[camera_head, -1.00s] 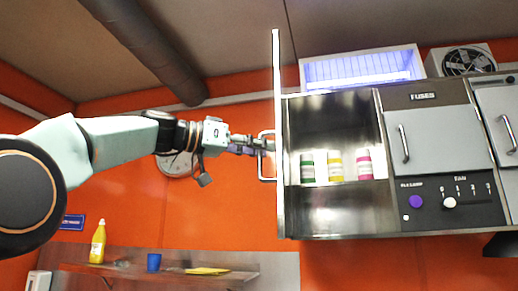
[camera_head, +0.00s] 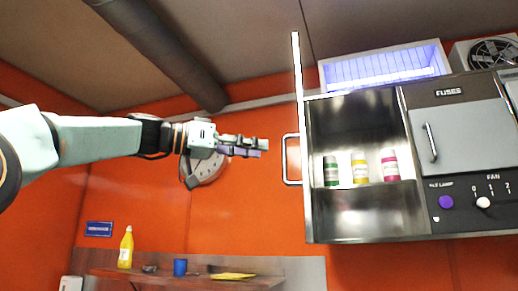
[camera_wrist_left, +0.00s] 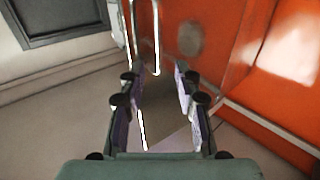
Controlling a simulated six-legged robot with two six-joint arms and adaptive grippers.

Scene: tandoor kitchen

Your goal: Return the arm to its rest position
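My left arm comes in from the left in the head view. Its gripper (camera_head: 262,147) is in the air, to the left of the open cabinet door (camera_head: 299,110) and apart from the door handle (camera_head: 290,160). In the left wrist view the two fingers of this gripper (camera_wrist_left: 160,75) stand apart with nothing between them. The door is seen nearly edge-on. My right gripper is not in view.
The open cabinet (camera_head: 365,215) holds a green jar (camera_head: 331,172), a yellow jar (camera_head: 359,169) and a pink jar (camera_head: 390,167). A wooden shelf (camera_head: 210,282) below carries a yellow bottle (camera_head: 126,248) and a blue cup (camera_head: 180,267).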

